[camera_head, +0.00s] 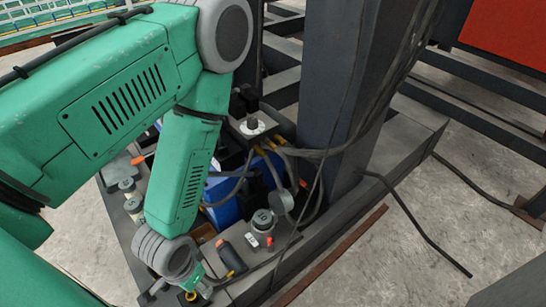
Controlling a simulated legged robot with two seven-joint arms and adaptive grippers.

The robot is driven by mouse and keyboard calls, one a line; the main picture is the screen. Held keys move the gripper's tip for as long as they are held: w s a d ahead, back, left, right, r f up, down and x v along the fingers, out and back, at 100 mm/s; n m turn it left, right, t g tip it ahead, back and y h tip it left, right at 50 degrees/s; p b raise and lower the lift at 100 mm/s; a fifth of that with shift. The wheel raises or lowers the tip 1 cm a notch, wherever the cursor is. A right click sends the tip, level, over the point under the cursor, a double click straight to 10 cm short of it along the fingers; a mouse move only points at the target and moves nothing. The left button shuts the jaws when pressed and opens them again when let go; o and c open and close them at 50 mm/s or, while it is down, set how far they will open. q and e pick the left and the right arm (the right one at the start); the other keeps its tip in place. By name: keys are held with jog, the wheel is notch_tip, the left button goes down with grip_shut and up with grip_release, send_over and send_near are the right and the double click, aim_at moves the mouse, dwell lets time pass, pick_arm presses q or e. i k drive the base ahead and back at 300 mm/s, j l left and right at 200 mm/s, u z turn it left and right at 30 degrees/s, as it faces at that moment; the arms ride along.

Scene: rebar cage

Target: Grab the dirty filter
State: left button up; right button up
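My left arm comes in from the left, and its wrist bends down to the near side of the machine base. The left gripper (184,289) is small and partly hidden by the wrist, at the bottom of the view. I cannot tell whether its fingers are open or hold anything. No part is clearly recognisable as the dirty filter. A dark cylinder with a light grey top (263,220) stands on the base, to the right of the gripper. More small grey cylinders (133,205) stand left of my forearm. My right gripper is not in view.
A thick dark post (338,95) rises behind the base. A blue box (228,196) sits among cables and hoses. A black-handled tool (231,258) lies near the gripper. A loose black cable (420,228) crosses the concrete floor at right.

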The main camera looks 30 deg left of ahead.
aim_at(263, 217)
jog(key=l+u, duration=0.15)
jog(key=u, duration=0.25)
jog(key=l+u, duration=0.1)
jog(key=u, duration=0.3)
jog(key=l+u, duration=0.15)
jog(key=u, duration=0.25)
jog(key=k, duration=0.05)
